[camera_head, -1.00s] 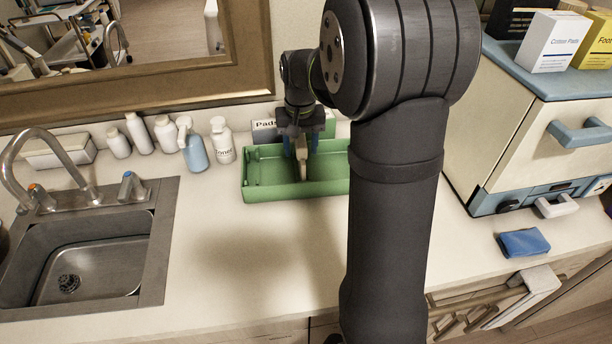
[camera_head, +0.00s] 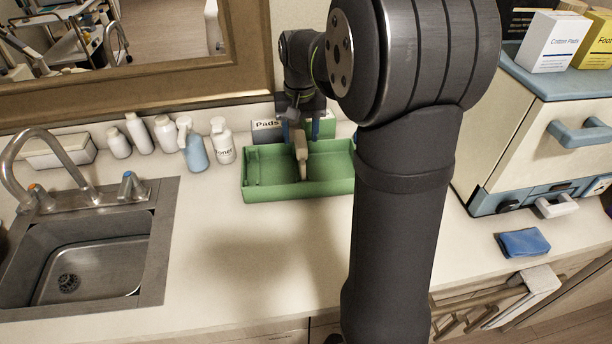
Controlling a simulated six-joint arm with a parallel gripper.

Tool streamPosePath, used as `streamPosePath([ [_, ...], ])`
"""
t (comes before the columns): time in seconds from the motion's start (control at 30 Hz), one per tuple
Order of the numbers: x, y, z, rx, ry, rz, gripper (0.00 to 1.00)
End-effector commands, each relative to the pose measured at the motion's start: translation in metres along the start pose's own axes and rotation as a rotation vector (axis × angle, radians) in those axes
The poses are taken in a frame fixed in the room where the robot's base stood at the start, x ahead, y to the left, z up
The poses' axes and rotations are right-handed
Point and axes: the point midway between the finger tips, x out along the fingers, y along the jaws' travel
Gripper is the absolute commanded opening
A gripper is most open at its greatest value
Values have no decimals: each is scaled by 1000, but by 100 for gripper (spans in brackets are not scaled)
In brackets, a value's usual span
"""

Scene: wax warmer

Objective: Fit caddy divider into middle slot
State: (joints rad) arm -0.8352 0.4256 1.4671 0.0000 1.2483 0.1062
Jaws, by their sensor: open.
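The green caddy (camera_head: 270,190) stands on the counter in front of the wall, its right end close to my arm. A beige divider (camera_head: 301,150) stands upright across the middle of the caddy, its top rising above the rim. Whether its lower edge is fully seated in the slot cannot be told from here. The fingers look higher than most of the divider.
Several bottles (camera_head: 195,150) stand left of the caddy along the wall. A box marked Pads (camera_head: 266,131) is behind it. The sink (camera_head: 85,250) is at left, a cream cabinet (camera_head: 520,130) at right, and a blue cloth (camera_head: 524,242) near the front. The counter before the caddy is clear.

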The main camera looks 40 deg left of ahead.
Motion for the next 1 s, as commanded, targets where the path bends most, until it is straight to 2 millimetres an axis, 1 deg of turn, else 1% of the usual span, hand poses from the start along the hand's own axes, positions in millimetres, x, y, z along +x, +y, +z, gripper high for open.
streamPosePath([
  [0.4, -16, 0, 0, 0, 1, 0, 50],
  [0.87, -19, 0, 0, 0, 0, 0, 50],
  [0.97, -28, 0, 0, 0, 2, 0, 50],
  [1.0, -33, 0, -1, 0, 4, 0, 50],
])
